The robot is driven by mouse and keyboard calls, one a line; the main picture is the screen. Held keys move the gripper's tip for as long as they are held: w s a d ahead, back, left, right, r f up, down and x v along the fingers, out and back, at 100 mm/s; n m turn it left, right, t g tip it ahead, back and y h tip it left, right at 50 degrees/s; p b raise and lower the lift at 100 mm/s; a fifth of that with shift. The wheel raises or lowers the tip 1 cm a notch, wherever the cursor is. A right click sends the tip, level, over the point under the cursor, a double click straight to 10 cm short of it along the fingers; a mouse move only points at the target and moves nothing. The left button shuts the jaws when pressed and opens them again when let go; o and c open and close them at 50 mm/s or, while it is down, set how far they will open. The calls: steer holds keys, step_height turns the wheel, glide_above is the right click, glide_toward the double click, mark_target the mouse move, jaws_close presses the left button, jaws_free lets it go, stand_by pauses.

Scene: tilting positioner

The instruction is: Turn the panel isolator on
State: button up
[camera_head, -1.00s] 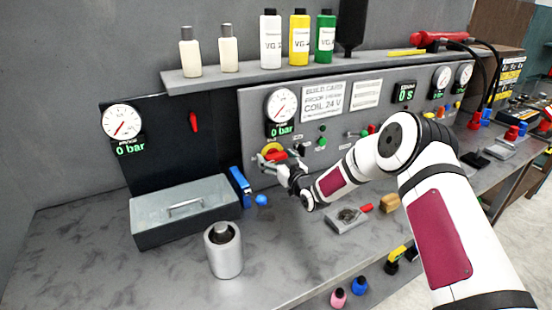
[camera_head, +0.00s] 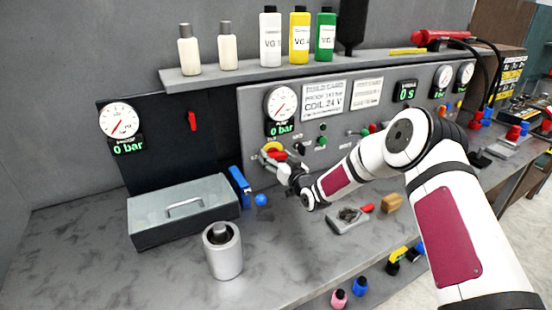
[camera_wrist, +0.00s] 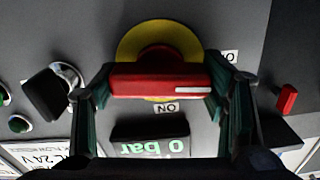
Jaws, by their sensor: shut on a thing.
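The panel isolator (camera_head: 274,151) is a red bar handle on a yellow disc, low on the left of the grey panel. In the wrist view its red handle (camera_wrist: 160,80) lies level across the yellow disc (camera_wrist: 150,38). A white mark is at the handle's right end, towards a partly hidden label (camera_wrist: 231,56). An upside-down ON label (camera_wrist: 166,107) is on the other side, below the handle. My gripper (camera_wrist: 160,84) is shut on the handle, with one finger at each end. In the head view my gripper (camera_head: 284,168) partly covers the isolator.
A black knob (camera_wrist: 45,95) and a green button (camera_wrist: 18,124) are left of the isolator in the wrist view; a red lever (camera_wrist: 287,99) is to the right. A gauge (camera_head: 281,104) above reads 0 bar. A lidded grey box (camera_head: 183,212) and metal cylinder (camera_head: 223,252) stand on the bench.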

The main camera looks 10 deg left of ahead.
steer(key=m+b, duration=0.1)
steer(key=m, duration=0.1)
steer(key=m+b, duration=0.1)
steer(key=m, duration=0.1)
steer(key=shift+w+d+f+m, duration=0.1)
steer(key=shift+w+m, duration=0.05)
steer(key=shift+m, duration=0.15)
steer(key=m+b, duration=0.2)
steer(key=m, duration=0.1)
steer(key=shift+m, duration=0.3)
steer(key=m+b, duration=0.2)
steer(key=m, duration=0.1)
steer(key=shift+m, duration=0.3)
steer(key=shift+m+b, duration=1)
steer(key=shift+m, duration=1.3)
steer(key=o, duration=1.1)
steer(key=shift+o, duration=0.2)
steer(key=v, duration=1.2)
